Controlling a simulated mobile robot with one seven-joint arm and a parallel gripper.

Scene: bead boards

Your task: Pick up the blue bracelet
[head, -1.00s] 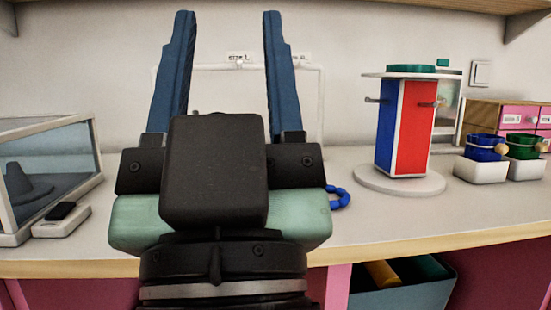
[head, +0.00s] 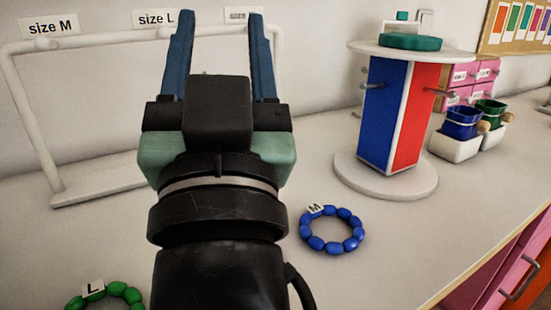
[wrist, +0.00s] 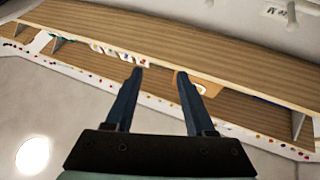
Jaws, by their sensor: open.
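The blue bracelet (head: 332,246), a ring of blue beads with a white tag marked M, lies flat on the table, right of my arm in the head view. My gripper (head: 222,25) is raised with its two blue fingers apart and pointing up, and nothing is between them. It is apart from the bracelet. In the wrist view my gripper (wrist: 159,75) faces a wooden shelf and the wall, and the bracelet is not in that view.
A green bracelet (head: 113,292) tagged L lies at the lower left, partly cut off. A white rack (head: 100,194) stands behind it. A blue and red display stand (head: 425,180) is to the right. White bins (head: 455,149) with cups stand beyond it.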

